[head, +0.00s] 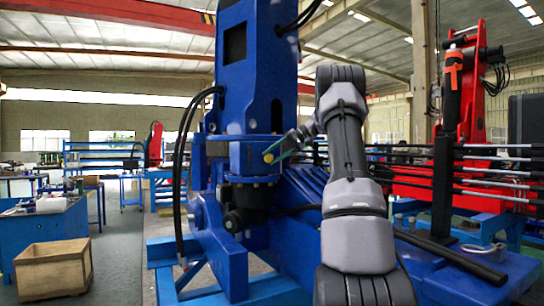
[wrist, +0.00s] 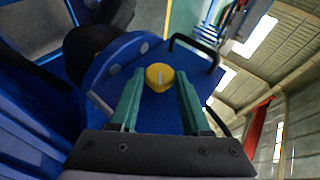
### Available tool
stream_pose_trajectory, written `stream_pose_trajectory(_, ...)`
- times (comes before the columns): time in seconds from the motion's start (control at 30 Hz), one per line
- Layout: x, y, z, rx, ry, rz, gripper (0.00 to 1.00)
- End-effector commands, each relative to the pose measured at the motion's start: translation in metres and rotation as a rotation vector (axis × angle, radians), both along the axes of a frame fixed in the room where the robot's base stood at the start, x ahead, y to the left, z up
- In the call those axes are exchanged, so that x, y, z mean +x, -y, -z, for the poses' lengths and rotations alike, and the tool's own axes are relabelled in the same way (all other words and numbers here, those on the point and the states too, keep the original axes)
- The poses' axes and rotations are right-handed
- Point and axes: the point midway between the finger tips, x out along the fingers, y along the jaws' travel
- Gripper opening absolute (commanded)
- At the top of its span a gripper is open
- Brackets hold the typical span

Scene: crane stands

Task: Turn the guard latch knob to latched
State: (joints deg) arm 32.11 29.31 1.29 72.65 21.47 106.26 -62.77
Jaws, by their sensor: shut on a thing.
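The guard latch knob (wrist: 159,77) is a round yellow knob with a pale line on its face, set on a blue panel (wrist: 152,112). In the wrist view my gripper (wrist: 158,80) has its two green fingers on either side of the knob, shut on it. In the head view the yellow knob (head: 268,158) shows small on the front of the blue crane column, at the tips of my green gripper fingers (head: 274,153). I cannot tell from the line whether the knob is at latched.
A black handle (wrist: 195,50) stands on the panel near the knob. Black hoses (head: 184,150) hang left of the blue crane stand (head: 255,90). A wooden crate (head: 53,268) sits on the floor at left. A red crane (head: 470,100) stands at right.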

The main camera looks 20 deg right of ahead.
Motion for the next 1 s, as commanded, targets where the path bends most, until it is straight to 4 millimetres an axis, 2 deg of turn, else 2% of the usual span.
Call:
stream_pose_trajectory(0.5, -0.0002, 0.0052, 0.0085, 0.455, -0.016, 0.002, 0.0)
stream_pose_trajectory(0.8, 0.0, 0.0044, 0.0112, 0.61, -0.021, 0.001, 0.0)
stream_pose_trajectory(1.0, -0.0001, 0.0042, 0.0113, 0.654, -0.022, 0.001, 0.0)
